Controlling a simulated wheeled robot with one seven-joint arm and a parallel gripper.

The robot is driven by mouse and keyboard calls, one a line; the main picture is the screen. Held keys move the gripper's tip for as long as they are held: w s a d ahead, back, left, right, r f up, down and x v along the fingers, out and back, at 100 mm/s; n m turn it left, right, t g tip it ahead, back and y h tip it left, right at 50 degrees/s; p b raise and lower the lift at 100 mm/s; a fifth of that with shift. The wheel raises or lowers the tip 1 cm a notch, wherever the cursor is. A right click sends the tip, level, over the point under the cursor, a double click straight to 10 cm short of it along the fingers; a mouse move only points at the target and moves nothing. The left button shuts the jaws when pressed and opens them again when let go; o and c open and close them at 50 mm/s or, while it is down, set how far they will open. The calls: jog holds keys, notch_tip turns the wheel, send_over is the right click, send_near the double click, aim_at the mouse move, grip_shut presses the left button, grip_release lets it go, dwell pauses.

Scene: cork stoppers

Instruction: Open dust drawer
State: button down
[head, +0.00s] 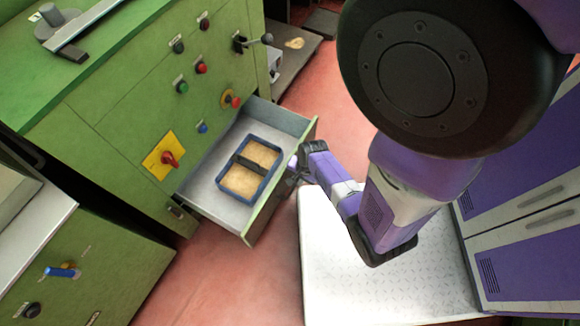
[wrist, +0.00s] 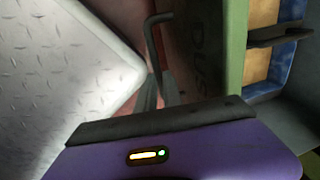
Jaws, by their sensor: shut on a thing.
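The dust drawer (head: 212,200) stands pulled well out of the green machine cabinet in the head view. Its green front panel (head: 270,200) also shows in the wrist view (wrist: 228,60), with part of a label reading "DUS". Inside the drawer is a blue-rimmed tray (head: 225,188) with tan dust and a dark crossbar. My gripper (head: 297,174) is at the outer side of the drawer front. In the wrist view it is shut on the dark bar handle (wrist: 153,40). The exact grip is small and partly hidden by my gripper's body.
The green cabinet (head: 130,120) carries knobs, buttons and a red switch on a yellow plate (head: 164,157). A white textured platform (head: 330,270) lies close to the drawer front. Purple and white lockers (head: 520,215) stand at right. Red floor (head: 200,275) shows below the drawer.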

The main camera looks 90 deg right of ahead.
jog(key=shift+s+a, duration=0.3)
jog(key=shift+s, duration=0.15)
jog(key=c, duration=1.5)
grip_release()
jog(key=shift+r, duration=0.1)
jog(key=r+p, duration=0.1)
jog(key=r, duration=0.1)
jog(key=r+p, duration=0.1)
jog(key=r, duration=0.2)
jog(key=s+r+p, duration=0.1)
jog(key=r, duration=0.1)
jog(key=shift+s+a+r+p, duration=0.1)
jog(key=shift+a+r+p, duration=0.15)
jog(key=shift+a+p, duration=0.1)
